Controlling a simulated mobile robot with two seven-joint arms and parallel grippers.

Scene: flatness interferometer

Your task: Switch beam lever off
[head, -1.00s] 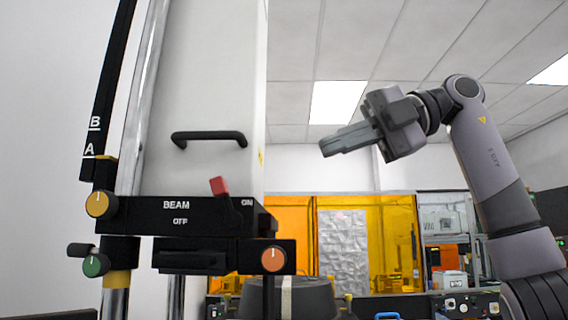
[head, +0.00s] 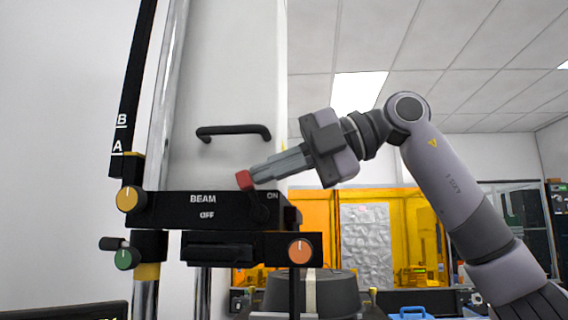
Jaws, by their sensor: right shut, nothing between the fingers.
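The beam lever is a red knob (head: 245,180) on a short dark stem, standing up from the black beam box (head: 175,212). It sits toward the ON label at the box's right, with the OFF label lower and to the left. My right gripper (head: 254,175) is shut and empty. Its fingertips are at the right side of the red knob and look close to or touching it; I cannot tell which. My left gripper is out of view.
A black handle (head: 233,132) is on the pale housing above the box. An orange knob (head: 300,250), a yellow knob (head: 127,199) and a green knob (head: 124,259) surround the box. Orange panels (head: 310,215) stand behind. A blue item (head: 408,313) lies low at right.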

